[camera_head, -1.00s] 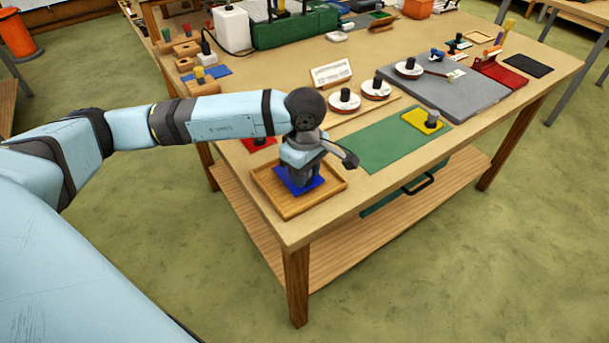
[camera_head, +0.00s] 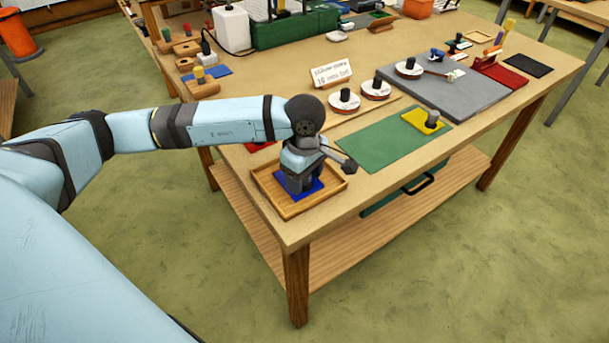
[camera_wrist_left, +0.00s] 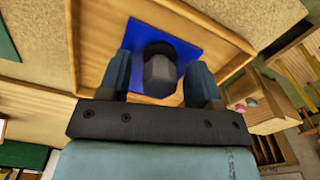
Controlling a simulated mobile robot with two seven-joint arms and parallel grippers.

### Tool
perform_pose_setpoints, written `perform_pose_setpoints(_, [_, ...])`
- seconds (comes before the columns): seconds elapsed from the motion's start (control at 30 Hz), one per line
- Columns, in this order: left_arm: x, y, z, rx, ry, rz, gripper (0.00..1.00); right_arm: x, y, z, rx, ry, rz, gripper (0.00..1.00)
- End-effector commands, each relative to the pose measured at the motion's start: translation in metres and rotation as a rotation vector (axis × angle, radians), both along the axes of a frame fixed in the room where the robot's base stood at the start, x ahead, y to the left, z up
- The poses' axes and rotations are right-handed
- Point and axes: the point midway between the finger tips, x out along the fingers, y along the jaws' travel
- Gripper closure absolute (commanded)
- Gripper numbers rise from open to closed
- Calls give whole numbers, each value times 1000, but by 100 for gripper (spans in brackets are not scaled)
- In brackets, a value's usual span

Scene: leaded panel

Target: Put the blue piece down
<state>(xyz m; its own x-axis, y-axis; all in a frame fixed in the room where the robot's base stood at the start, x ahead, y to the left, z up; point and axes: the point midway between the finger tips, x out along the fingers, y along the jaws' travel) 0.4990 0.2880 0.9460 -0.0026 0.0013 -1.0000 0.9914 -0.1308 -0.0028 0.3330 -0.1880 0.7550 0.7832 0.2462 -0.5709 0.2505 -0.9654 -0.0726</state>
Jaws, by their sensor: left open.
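The blue piece (camera_head: 311,190) lies in a shallow wooden tray (camera_head: 285,209) at the near left corner of the table. In the left wrist view the blue piece (camera_wrist_left: 195,56) is a flat square with a dark grey knob (camera_wrist_left: 159,72) standing on it. My left gripper (camera_head: 299,187) is low over the tray. In the left wrist view its two fingers (camera_wrist_left: 160,82) stand apart on either side of the knob, with gaps visible. In the head view the gripper hides the knob and part of the blue piece. My right gripper is not in view.
A red piece (camera_head: 258,146) is partly hidden behind my left arm. A green mat (camera_head: 375,143) with a yellow piece (camera_head: 416,118) lies right of the tray. Two round reels (camera_head: 344,101) and a small sign (camera_head: 331,73) stand behind. A grey board (camera_head: 445,95) lies farther right.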

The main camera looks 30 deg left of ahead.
Motion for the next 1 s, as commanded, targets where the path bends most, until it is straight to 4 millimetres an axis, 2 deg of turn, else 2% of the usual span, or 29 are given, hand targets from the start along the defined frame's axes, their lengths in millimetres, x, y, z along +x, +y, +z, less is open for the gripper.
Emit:
perform_pose_setpoints(0.3, [2,0,66,0,-7,-1,42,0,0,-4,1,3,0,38])
perform_pose_setpoints(0.5, [1,0,101,-1,-6,-1,42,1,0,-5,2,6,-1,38])
perform_pose_setpoints(0.7, [1,0,116,0,-3,0,42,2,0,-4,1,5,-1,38])
perform_pose_setpoints(1.0, [1,0,117,0,-2,0,42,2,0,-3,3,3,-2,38])
